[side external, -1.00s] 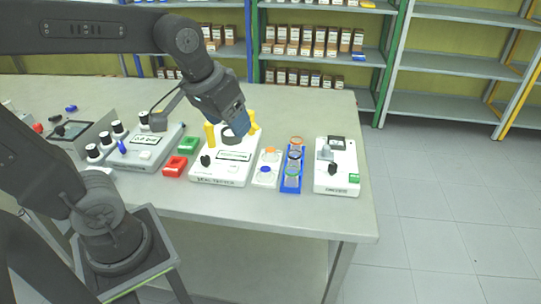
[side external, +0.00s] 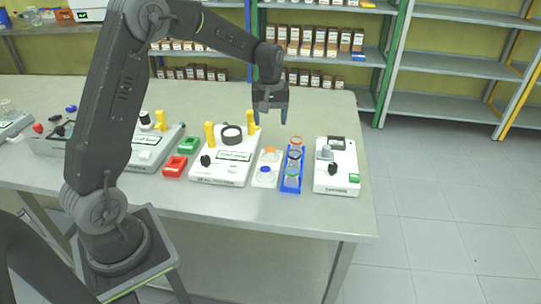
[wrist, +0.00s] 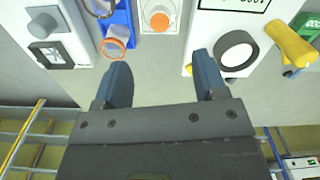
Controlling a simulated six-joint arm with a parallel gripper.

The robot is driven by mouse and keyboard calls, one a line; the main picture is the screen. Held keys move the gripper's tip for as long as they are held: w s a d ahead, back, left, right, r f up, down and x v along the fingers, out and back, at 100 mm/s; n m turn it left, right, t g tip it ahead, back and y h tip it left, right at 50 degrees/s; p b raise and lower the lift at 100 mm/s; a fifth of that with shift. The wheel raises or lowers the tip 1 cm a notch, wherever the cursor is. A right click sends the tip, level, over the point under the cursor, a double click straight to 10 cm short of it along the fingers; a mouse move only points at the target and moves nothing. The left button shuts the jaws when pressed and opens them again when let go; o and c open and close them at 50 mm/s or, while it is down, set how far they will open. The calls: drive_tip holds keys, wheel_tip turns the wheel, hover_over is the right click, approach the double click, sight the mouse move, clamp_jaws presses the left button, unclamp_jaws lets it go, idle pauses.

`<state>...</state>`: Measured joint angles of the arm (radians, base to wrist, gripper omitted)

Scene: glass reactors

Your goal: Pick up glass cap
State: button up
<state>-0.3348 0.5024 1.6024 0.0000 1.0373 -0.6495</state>
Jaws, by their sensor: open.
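My gripper (side external: 270,112) is open and empty, hanging above the back part of the table; it also shows in the wrist view (wrist: 160,82) with its two blue fingers apart over bare table. A small white holder (side external: 261,183) carries an orange-topped piece (side external: 270,151) and a blue-topped piece (side external: 265,170). The orange top also shows in the wrist view (wrist: 160,22), beyond my fingers. A blue rack (side external: 290,187) holds glass pieces with orange, dark and green rings; its orange-ringed glass (wrist: 117,42) is ahead of my left-hand finger. I cannot tell which piece is the glass cap.
A white instrument (side external: 335,180) stands right of the rack. A white device (side external: 222,172) with a round dark-rimmed plate and yellow posts stands left of the holder. Red (side external: 175,166) and green (side external: 188,145) blocks lie further left. The table behind the holder is clear.

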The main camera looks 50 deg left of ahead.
sight(271, 150)
wheel_tip(271, 150, down, 12)
drive_tip(key=shift+w+r, duration=0.1)
drive_tip(key=shift+w, duration=0.05)
idle(0.4)
drive_tip(key=shift+c, duration=0.2)
drive_tip(key=c, duration=0.9)
